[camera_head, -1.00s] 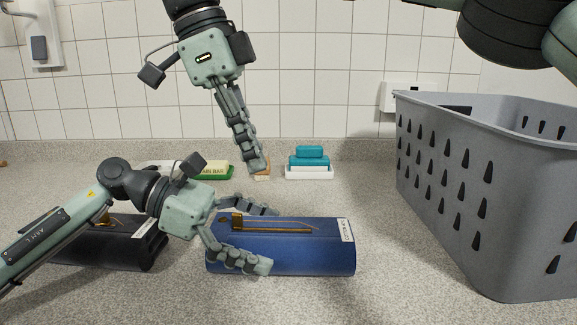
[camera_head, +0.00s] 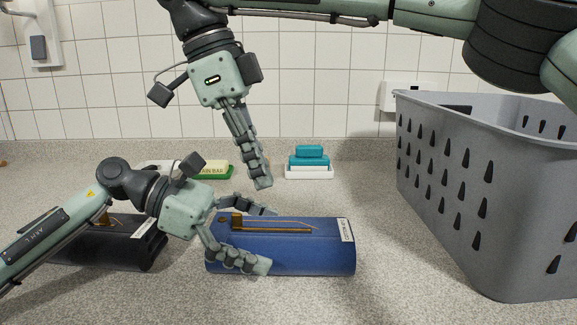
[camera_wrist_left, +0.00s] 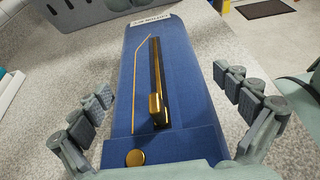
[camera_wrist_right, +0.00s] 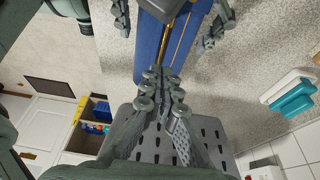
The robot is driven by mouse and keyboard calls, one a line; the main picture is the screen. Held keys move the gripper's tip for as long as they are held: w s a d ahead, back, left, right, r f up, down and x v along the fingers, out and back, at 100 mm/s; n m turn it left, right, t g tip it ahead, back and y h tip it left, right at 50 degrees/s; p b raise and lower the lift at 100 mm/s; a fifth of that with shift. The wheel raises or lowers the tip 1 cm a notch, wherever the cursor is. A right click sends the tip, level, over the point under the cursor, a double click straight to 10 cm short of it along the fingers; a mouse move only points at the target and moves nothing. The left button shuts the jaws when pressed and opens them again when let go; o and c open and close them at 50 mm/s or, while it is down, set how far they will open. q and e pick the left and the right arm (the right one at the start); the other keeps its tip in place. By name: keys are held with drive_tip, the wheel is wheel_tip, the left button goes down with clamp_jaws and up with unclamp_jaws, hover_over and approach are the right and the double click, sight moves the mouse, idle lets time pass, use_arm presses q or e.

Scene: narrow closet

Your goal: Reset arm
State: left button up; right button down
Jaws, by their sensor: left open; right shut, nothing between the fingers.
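My left gripper (camera_head: 255,238) is open, low over the left part of a blue box (camera_head: 325,262) with gold trim on the speckled counter. In the left wrist view its fingers stand apart on both sides of the blue box (camera_wrist_left: 190,100), and no clear grip on it shows. My right gripper (camera_head: 263,186) is shut and empty, pointing down above and behind the blue box. In the right wrist view its fingertips (camera_wrist_right: 162,75) are together, with the blue box (camera_wrist_right: 150,45) beyond them.
A black box (camera_head: 120,255) lies at left, partly behind my left arm. A grey perforated basket (camera_head: 480,190) stands at right. Teal soap on a white dish (camera_head: 309,170) and a green-and-yellow bar (camera_head: 213,170) sit near the tiled wall. The front counter is clear.

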sight(232, 225)
use_arm(q)
drive_tip(key=shift+w+a+r, duration=0.1)
drive_tip(key=shift+a+r, duration=0.15)
drive_tip(key=shift+a, duration=0.4)
use_arm(e)
drive_tip(key=v, duration=0.4)
use_arm(q)
drive_tip(key=v, duration=1)
drive_tip(key=x, duration=1.1)
drive_tip(key=shift+d, duration=0.3)
drive_tip(key=shift+a, duration=0.1)
use_arm(e)
drive_tip(key=x, duration=0.9)
drive_tip(key=shift+d+f, duration=0.15)
drive_tip(key=shift+f, duration=0.15)
drive_tip(key=a, duration=0.3)
drive_tip(key=shift+a, duration=0.35)
use_arm(q)
drive_tip(key=shift+a, duration=0.1)
use_arm(e)
drive_tip(key=shift+w+d, duration=0.1)
drive_tip(key=shift+d, duration=0.15)
drive_tip(key=d, duration=1.1)
drive_tip(key=shift+s, duration=0.2)
drive_tip(key=shift+d+r, duration=0.2)
drive_tip(key=shift+r, duration=0.4)
